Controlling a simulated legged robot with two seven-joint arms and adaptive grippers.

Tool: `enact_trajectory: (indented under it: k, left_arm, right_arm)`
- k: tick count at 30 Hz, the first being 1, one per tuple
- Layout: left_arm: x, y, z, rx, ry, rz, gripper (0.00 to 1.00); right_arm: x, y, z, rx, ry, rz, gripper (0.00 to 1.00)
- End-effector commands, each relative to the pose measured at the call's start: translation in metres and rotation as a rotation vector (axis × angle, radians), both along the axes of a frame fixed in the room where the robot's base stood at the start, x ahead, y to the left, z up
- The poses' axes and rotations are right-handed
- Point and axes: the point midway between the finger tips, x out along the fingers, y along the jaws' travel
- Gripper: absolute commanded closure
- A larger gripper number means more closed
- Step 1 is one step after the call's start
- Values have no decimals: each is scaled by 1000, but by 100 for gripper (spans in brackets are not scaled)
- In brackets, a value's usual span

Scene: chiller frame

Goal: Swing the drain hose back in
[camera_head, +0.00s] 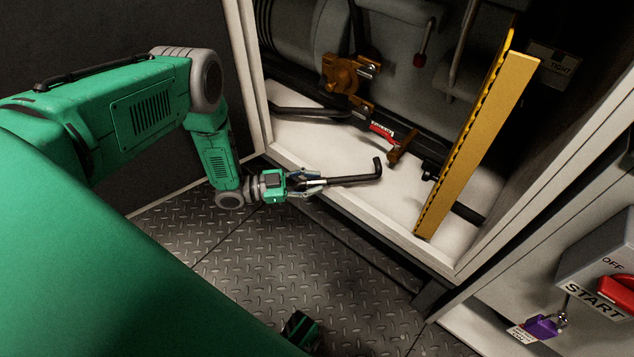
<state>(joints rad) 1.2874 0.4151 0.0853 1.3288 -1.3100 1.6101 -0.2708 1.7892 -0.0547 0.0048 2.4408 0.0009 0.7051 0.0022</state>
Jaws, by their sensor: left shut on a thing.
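The drain hose (350,180) is a thin black tube with a short upturned bend at its right end. It lies across the front sill of the chiller frame (350,218), its bend over the white floor inside and its left end out at the sill. My left gripper (318,182) is shut on that outer left end, just in front of the sill. Whether the bend joins anything below cannot be told.
A yellow upright bar (480,145) stands to the right of the hose. A switch box with a red handle (618,290) and a purple padlock (541,326) are at the lower right. Tread-plate floor (330,275) is clear in front.

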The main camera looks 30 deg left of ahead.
Motion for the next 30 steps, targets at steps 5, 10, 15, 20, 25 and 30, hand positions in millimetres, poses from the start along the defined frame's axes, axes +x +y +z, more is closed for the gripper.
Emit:
enact_trajectory:
  k: [5, 10, 15, 20, 25, 30]
  left_arm:
    - [-4, 4, -5, 12, 14, 3, 68]
    - [-3, 2, -3, 9, 8, 2, 58]
    - [-2, 2, -2, 6, 5, 1, 58]
    - [-11, 12, -2, 7, 5, 2, 58]
    - [-29, 36, -4, 6, 7, 4, 58]
    - [-44, 55, -5, 5, 8, 4, 58]
  right_arm:
    - [0, 0, 0, 0, 0, 0, 60]
    - [0, 0, 0, 0, 0, 0, 60]
    - [0, 0, 0, 0, -1, 0, 60]
    - [-1, 0, 0, 1, -2, 0, 60]
    - [-1, 0, 1, 0, -3, 0, 60]
    - [-1, 0, 1, 0, -3, 0, 60]
